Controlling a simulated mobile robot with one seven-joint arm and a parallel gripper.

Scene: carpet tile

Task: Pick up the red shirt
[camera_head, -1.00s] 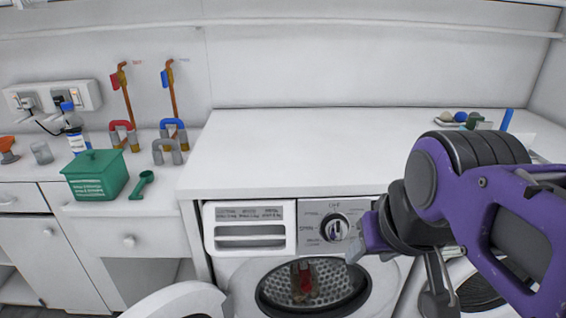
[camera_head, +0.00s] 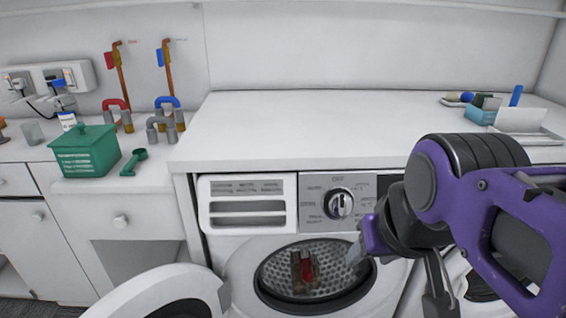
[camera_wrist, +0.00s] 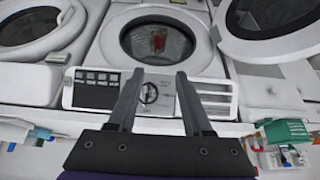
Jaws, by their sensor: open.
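The red shirt (camera_head: 307,266) shows as a small red patch inside the drum of the washing machine (camera_head: 248,262), with a brown patch beside it. It also shows as a red patch in the drum in the wrist view (camera_wrist: 158,41). The machine's round door (camera_head: 165,296) hangs open to the left in the head view. My gripper (camera_wrist: 155,75) is open and empty, its two fingers spread in front of the machine's control panel. In the head view my arm is at the right, in front of the machine, and the fingertips are hard to make out.
A white counter (camera_head: 330,122) covers the machine. A green box (camera_head: 86,152) and green scoop (camera_head: 134,161) stand on the left counter. A blue container (camera_head: 481,117) and white tray (camera_head: 527,132) lie at the back right. A second machine (camera_wrist: 40,30) stands alongside.

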